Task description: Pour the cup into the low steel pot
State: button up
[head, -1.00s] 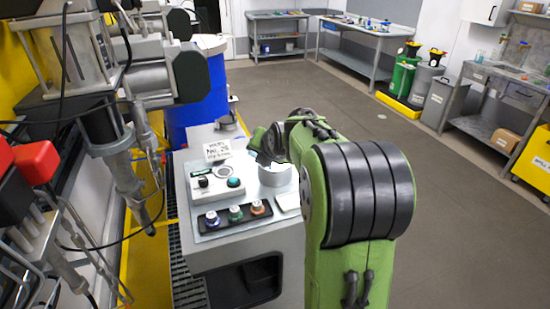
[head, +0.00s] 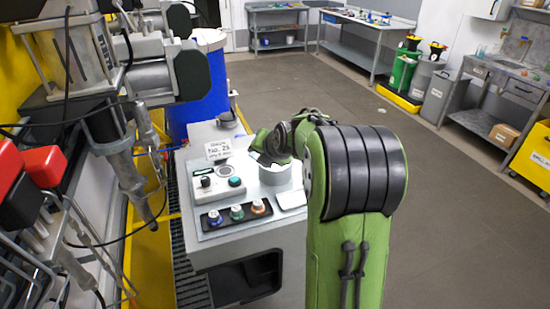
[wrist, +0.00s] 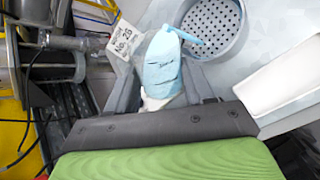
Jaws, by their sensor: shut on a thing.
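My gripper (wrist: 162,85) is shut on a light blue cup (wrist: 163,60) with dark marks on its side and a pale lower part. The cup lies between the two dark fingers, at the left edge of the low steel pot in the wrist view. A thin blue piece juts from the cup toward the pot; I cannot tell if it is a spout or liquid. The low steel pot (wrist: 233,48) is round, with a perforated surface inside. In the head view the pot (head: 277,178) stands on the bench below my gripper (head: 268,150), which mostly hides the cup.
A control box (head: 217,187) with a sign (head: 217,150) stands left of the pot. A black tray (head: 238,219) of several small capped items is in front. A white flat dish (head: 292,199) lies right. Metal machinery (head: 125,170) and a blue drum (head: 200,95) are left and behind.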

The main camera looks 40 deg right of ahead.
jog(key=shift+w+d+r+m+g+y+p, duration=0.1)
jog(key=shift+d+r+m+g+y+p, duration=0.25)
jog(key=shift+p, duration=1.85)
jog(key=shift+s+a+r+m+g+y+p, duration=0.15)
jog(key=shift+y+p, duration=0.45)
jog(key=shift+p, duration=1.6)
jog(key=shift+w+d+r+m+g+y+p, duration=0.15)
jog(key=shift+r+y+p, duration=0.25)
jog(key=shift+p, duration=1.8)
jog(key=shift+d+f, duration=0.1)
jog(key=shift+d, duration=0.1)
jog(key=shift+w+d+r+m+y+p, duration=0.15)
jog(key=shift+d+m+y+p, duration=0.1)
jog(key=shift+d+y+p, duration=0.1)
jog(key=shift+w+d+r+m+y+p, duration=0.1)
jog(key=shift+d+r+m+y+p, duration=0.1)
jog(key=shift+d+y+p, duration=0.15)
jog(key=shift+w+d+f+m+g+y, duration=0.1)
jog(key=shift+d+f+m+g+y, duration=0.2)
jog(key=shift+f+y, duration=0.3)
jog(key=shift+r+p, duration=0.15)
jog(key=shift+p, duration=0.2)
